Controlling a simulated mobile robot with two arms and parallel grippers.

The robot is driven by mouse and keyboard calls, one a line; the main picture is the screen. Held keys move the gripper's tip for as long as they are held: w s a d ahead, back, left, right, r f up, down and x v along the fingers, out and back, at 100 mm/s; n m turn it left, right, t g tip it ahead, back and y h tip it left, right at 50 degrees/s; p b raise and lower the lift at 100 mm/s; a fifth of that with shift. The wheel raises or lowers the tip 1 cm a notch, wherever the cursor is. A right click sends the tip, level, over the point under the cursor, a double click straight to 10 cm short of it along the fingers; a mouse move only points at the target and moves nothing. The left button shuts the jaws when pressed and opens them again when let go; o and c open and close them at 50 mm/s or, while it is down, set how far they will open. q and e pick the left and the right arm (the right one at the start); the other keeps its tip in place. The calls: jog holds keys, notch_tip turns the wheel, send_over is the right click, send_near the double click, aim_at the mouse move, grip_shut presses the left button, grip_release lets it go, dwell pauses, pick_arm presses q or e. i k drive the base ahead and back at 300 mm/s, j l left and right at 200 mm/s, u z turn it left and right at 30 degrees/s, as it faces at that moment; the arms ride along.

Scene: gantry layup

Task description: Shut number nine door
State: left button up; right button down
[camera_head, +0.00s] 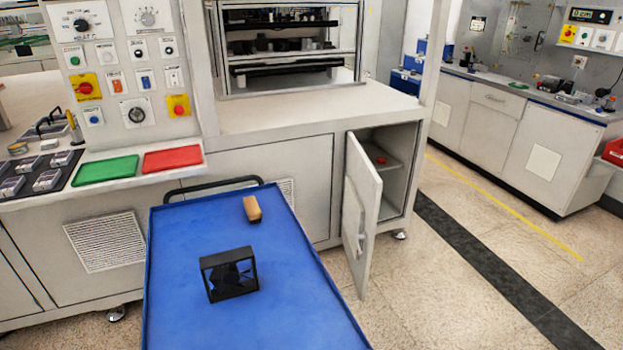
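A light grey cabinet door (357,215) hangs open at the right end of the machine's base cabinet. It swings out towards me and has a handle (361,241) low on its face. I cannot read a number on it. Neither of my grippers is in view.
A blue-topped cart (190,290) stands in front of the machine, left of the open door, carrying a black frame (229,275) and a tan block (252,209). Floor (440,270) right of the door is clear. A workbench (510,130) stands farther right.

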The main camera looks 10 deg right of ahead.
aim_at(363, 188)
jog(key=i+l+u, duration=0.1)
jog(key=l+u, duration=1.25)
